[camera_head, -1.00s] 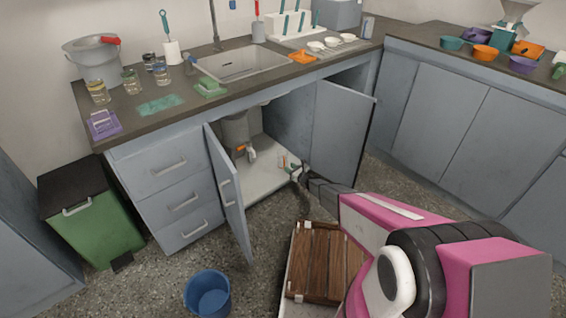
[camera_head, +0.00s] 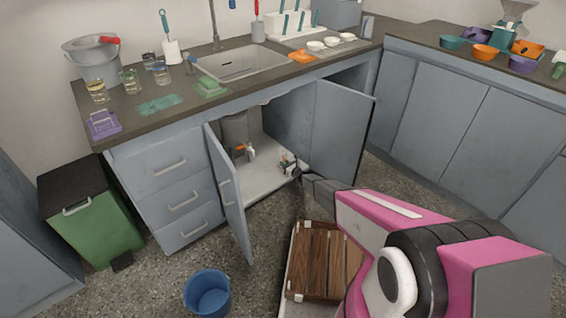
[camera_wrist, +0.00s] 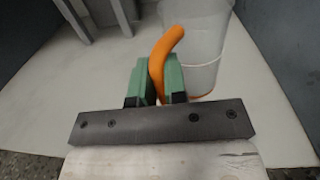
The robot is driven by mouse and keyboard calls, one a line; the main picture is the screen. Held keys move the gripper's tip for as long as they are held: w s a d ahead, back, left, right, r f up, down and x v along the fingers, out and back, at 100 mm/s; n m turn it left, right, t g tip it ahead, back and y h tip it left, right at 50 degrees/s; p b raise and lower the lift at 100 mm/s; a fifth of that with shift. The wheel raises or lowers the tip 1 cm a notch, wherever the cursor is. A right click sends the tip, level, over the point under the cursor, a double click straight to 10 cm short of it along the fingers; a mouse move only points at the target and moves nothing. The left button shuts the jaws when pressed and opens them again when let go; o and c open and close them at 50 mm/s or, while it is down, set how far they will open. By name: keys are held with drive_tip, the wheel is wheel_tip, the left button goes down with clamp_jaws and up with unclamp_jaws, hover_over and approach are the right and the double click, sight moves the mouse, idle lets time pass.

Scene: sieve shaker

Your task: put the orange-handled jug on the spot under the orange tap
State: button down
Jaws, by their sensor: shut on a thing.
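The jug (camera_wrist: 203,45) is clear with an orange handle (camera_wrist: 165,45) and an orange ring at its base. In the wrist view, my gripper (camera_wrist: 155,80) has its green fingers shut on the handle. The jug looks upright and at or just above the pale cabinet floor (camera_wrist: 60,100); I cannot tell if it touches. In the head view my gripper (camera_head: 290,165) is small at the right of the open cabinet. The orange tap (camera_head: 240,149) is further left inside, below the sink. The spot under it is hard to make out.
The cabinet's left door (camera_head: 229,195) and right door (camera_head: 340,132) stand open on both sides of my arm. A wooden crate (camera_head: 318,262) is on the floor in front, with a blue bucket (camera_head: 207,293) to its left. The cabinet floor between jug and tap looks clear.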

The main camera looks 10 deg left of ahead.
sight(283, 158)
drive_tip(key=shift+r, duration=0.1)
drive_tip(key=shift+r, duration=0.55)
drive_tip(key=r, duration=0.2)
drive_tip(key=s+r, duration=0.1)
drive_tip(key=shift+s+a+r, duration=0.1)
drive_tip(key=shift+a+r, duration=0.2)
drive_tip(key=shift+r, duration=0.05)
drive_tip(key=s+a+r, duration=0.6)
drive_tip(key=s, duration=0.2)
drive_tip(key=s+d+f+n+g+y, duration=0.2)
drive_tip(key=s+d+f+n+g, duration=0.15)
drive_tip(key=d, duration=0.25)
drive_tip(key=s+d+f+n+g+y, duration=0.1)
drive_tip(key=s+d+f+n+g, duration=0.15)
drive_tip(key=d+f+g, duration=0.35)
drive_tip(key=shift+t, duration=0.45)
drive_tip(key=shift+w+a+f, duration=0.2)
drive_tip(key=shift+w+a, duration=0.3)
drive_tip(key=shift+a, duration=2.25)
drive_tip(key=shift+w+a+f, duration=0.2)
drive_tip(key=shift+w+a, duration=0.3)
drive_tip(key=shift+a, duration=2.3)
drive_tip(key=shift+w+a+f, duration=0.2)
drive_tip(key=shift+w+a, duration=0.3)
drive_tip(key=shift+a, duration=2.25)
drive_tip(key=shift+f, duration=0.1)
